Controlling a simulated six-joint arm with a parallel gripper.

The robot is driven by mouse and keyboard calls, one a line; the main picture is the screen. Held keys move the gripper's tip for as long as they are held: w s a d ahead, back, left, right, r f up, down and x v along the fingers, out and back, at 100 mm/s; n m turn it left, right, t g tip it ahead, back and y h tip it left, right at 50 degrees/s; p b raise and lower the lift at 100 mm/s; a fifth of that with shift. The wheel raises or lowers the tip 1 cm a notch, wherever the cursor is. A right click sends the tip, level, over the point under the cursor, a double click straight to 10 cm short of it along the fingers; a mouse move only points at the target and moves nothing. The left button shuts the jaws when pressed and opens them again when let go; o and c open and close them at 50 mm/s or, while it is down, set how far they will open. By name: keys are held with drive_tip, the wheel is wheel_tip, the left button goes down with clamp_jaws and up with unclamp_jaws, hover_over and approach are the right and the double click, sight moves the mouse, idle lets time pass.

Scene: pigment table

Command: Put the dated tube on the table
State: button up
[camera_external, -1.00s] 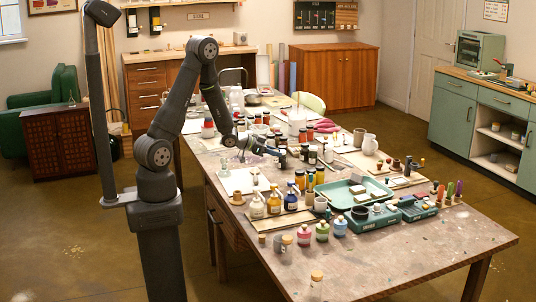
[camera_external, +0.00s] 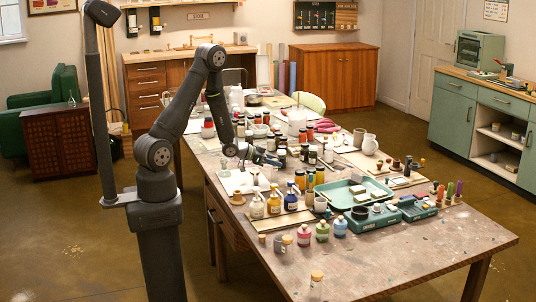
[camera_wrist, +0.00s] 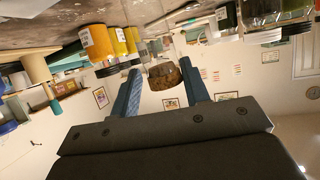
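I cannot pick out the dated tube for certain; no date is readable. My gripper (camera_external: 268,158) is low over the middle of the table (camera_external: 400,262), pointing right in the external view, beside several dark jars (camera_external: 308,155). In the wrist view, which looks upside down, its two blue fingers (camera_wrist: 160,66) are spread apart. A brown, rounded object (camera_wrist: 166,82) shows in the gap between them, with a space to the left finger; I cannot tell whether it touches the right one.
Yellow jars (camera_wrist: 97,42) stand close by. Corked bottles (camera_external: 274,203) and small colored pots (camera_external: 322,232) stand nearer the camera. The table's front right is mostly clear.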

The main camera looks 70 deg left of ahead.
drive_tip(key=shift+o, duration=0.4)
drive_tip(key=shift+r, duration=0.2)
drive_tip(key=v, duration=1.1)
drive_tip(key=shift+o, duration=0.4)
drive_tip(key=shift+s+a+r, duration=0.1)
drive_tip(key=shift+s, duration=0.35)
approach(274, 167)
drive_tip(key=shift+m+h, duration=0.4)
drive_tip(key=w+f, duration=0.1)
drive_tip(key=w, duration=0.1)
drive_tip(key=w+f, duration=0.1)
drive_tip(key=w, duration=0.1)
drive_tip(key=shift+a+f, duration=0.25)
drive_tip(key=shift+f, duration=0.1)
drive_tip(key=shift+r+x, duration=0.15)
drive_tip(key=shift+x, duration=1.35)
drive_tip(key=shift+r+x, duration=0.15)
drive_tip(key=shift+x, duration=1.35)
drive_tip(key=shift+w, duration=0.15)
